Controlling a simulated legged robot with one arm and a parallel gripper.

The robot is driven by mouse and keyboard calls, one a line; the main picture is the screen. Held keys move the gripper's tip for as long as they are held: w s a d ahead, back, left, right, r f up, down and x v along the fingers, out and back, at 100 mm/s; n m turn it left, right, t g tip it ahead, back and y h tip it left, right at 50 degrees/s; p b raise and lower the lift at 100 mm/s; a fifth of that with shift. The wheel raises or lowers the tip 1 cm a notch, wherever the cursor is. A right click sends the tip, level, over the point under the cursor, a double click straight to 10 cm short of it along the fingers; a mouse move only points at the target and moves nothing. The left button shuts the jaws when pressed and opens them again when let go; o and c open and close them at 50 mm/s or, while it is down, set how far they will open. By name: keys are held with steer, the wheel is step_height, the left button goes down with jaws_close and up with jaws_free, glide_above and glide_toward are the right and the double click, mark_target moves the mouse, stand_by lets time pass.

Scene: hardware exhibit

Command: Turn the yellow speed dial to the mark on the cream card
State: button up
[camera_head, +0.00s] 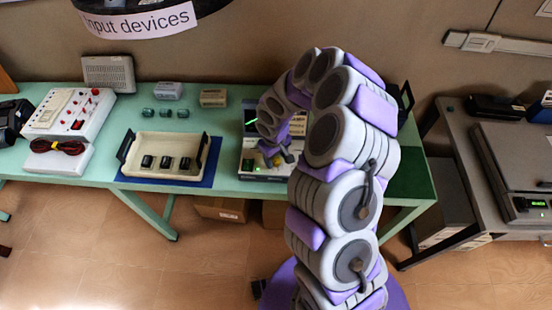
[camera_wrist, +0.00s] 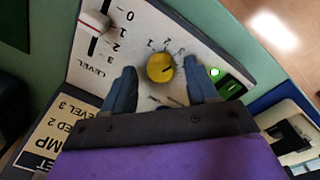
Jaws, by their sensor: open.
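The yellow speed dial (camera_wrist: 161,66) is on a light panel (camera_wrist: 190,32) in the wrist view, with numbers around its edge. A small dark pointer mark shows on its right part; I cannot read its exact setting. My gripper (camera_wrist: 159,69) is open, its fingers on either side of the dial with a visible gap at each. The cream card (camera_wrist: 50,135) lies at the lower left, upside down and partly cut off; "ED 2" and "LEVEL 3" can be read. In the head view my gripper (camera_head: 275,156) is over the device (camera_head: 262,180), where my arm hides the dial.
A level slider with a white and red knob (camera_wrist: 95,22) is beside the dial. A lit green lamp (camera_wrist: 215,72) and a green switch (camera_wrist: 231,86) are close to the right finger. A cream tray (camera_head: 143,142) with black items stands left of the device on the green table (camera_head: 100,172).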

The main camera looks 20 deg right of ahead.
steer(key=shift+f, duration=0.35)
steer(key=shift+c, duration=0.2)
steer(key=c, duration=1)
steer(key=shift+r+n+p, duration=0.1)
steer(key=shift+n+p, duration=0.3)
steer(key=shift+p, duration=0.05)
steer(key=n+p, duration=0.2)
steer(key=p, duration=0.1)
steer(key=shift+d+r+n, duration=0.1)
steer(key=shift+n, duration=0.2)
steer(key=n+p, duration=0.4)
steer(key=shift+p, duration=0.3)
steer(key=shift+n, duration=0.3)
